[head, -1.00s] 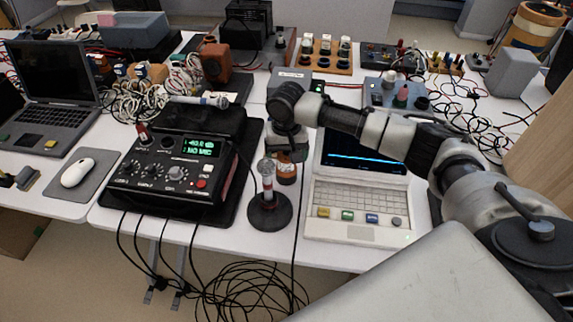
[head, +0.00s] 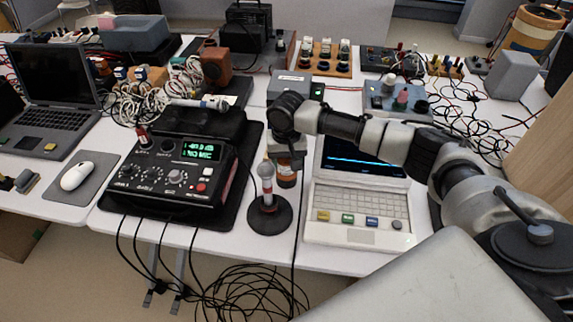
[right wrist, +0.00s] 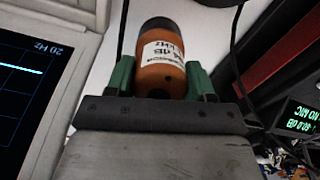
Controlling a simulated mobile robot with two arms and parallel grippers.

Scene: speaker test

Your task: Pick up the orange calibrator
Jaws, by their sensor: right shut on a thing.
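The orange calibrator (head: 287,178) is a small orange cylinder with a dark end and a white label. In the head view it stands between the microphone stand and the white portable analyser. It also shows in the right wrist view (right wrist: 163,55), between the green fingers of my right gripper (right wrist: 160,80). In the head view my right gripper (head: 287,160) is over the calibrator from above, shut on it. Whether the calibrator touches the table is hard to tell. My left gripper is not in view.
A microphone on a round black base (head: 269,215) stands close at the left. The white analyser (head: 345,232) is close at the right. A black meter box (head: 175,180) with a green display lies further left. Cables hang at the table's front edge.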

